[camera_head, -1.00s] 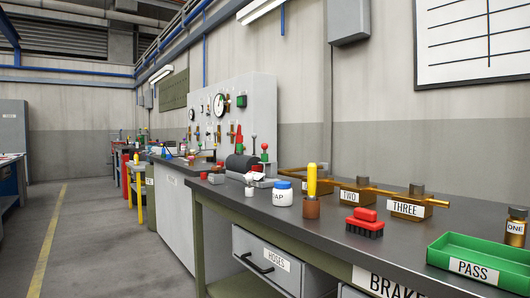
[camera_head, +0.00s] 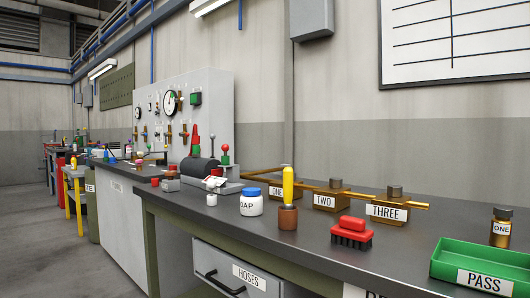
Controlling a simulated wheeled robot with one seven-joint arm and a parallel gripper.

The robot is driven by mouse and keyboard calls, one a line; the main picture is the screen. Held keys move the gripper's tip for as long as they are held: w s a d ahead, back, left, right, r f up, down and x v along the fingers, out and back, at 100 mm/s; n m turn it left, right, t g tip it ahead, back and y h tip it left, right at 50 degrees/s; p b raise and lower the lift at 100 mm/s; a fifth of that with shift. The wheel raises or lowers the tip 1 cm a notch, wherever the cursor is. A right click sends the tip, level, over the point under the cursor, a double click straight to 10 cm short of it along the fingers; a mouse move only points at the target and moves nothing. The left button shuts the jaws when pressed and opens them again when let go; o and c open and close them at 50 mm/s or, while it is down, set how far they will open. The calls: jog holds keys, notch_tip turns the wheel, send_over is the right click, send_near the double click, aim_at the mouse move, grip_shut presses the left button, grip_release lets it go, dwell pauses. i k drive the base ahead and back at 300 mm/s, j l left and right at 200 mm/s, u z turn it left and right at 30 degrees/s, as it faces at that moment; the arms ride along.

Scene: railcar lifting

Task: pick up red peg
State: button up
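No thing in view is plainly a red peg. A red upright tapered piece (camera_head: 195,138) stands in front of the grey gauge panel. A red ball on a thin stem (camera_head: 225,148) stands beside it on a green base. A small red piece (camera_head: 155,182) sits near the bench's left end, too small to make out. I cannot tell which of these, if any, is the peg. My gripper is not in view.
The dark workbench (camera_head: 400,243) holds a white jar with a blue lid (camera_head: 251,204), a yellow-handled tool in a brown holder (camera_head: 288,217), a red brush (camera_head: 352,233), brass blocks (camera_head: 330,203), a small bottle (camera_head: 501,229) and a green PASS tray (camera_head: 478,277). Floor (camera_head: 35,240) is clear at left.

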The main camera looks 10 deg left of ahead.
aim_at(225, 148)
jog(key=j+z, duration=0.45)
jog(key=j, duration=0.6)
jog(key=j+z, duration=0.45)
jog(key=j, duration=0.55)
